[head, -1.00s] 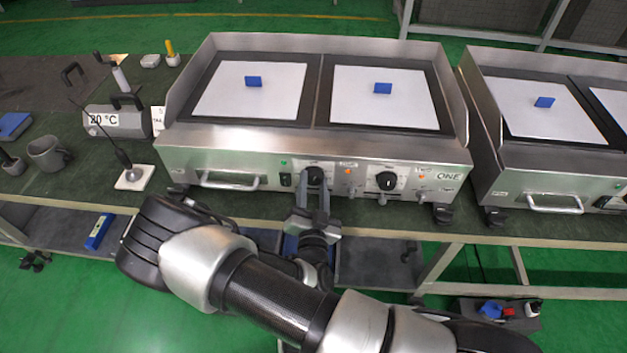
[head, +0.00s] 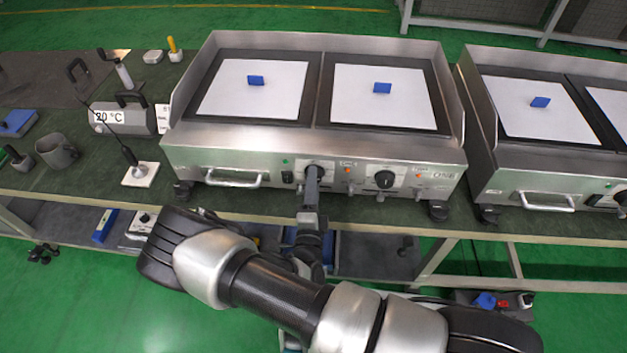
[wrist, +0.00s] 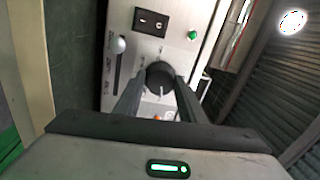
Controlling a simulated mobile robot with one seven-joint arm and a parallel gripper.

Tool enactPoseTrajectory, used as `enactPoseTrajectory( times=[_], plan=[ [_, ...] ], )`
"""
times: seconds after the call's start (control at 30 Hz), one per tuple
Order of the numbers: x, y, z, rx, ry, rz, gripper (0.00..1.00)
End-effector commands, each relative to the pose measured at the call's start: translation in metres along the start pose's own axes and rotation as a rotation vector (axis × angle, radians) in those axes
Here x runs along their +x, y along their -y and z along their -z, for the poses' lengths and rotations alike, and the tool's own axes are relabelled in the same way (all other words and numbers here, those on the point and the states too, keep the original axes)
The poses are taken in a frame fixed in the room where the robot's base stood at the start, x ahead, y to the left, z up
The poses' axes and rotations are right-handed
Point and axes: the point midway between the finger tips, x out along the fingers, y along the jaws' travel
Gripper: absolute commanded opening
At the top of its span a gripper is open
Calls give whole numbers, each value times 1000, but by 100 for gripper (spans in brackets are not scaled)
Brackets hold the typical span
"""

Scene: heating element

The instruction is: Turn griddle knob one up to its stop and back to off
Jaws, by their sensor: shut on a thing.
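The griddle marked ONE (head: 400,147) stands on the bench with two black knobs on its front panel. My gripper (head: 313,180) is at the left knob and covers most of it in the head view. In the wrist view the black knob (wrist: 159,74) sits between the two fingers of my gripper (wrist: 160,92), which are shut on its sides. A white mark shows on the lower part of the knob. The right knob (head: 384,179) is free. A green lamp (wrist: 192,35) is lit beside a black switch (wrist: 151,22).
A second griddle (head: 545,178) stands close on the right. A handle (head: 233,180) sticks out of the front panel left of my gripper. A mug (head: 58,151), a white block with a probe (head: 140,174) and a 20 °C unit (head: 125,119) stand on the left.

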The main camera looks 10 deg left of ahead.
Motion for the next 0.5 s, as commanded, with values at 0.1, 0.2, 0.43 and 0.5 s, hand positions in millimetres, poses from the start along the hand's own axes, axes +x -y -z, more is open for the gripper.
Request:
enactPoseTrajectory(
  times=[0.1,0.2,0.43,0.5],
  plan=[
    [1,2,0,111,-9,4,14],
    [1,2,-1,205,-17,5,14],
    [1,3,-1,423,-35,9,14],
    [1,3,-2,489,-41,11,14]
  ],
)
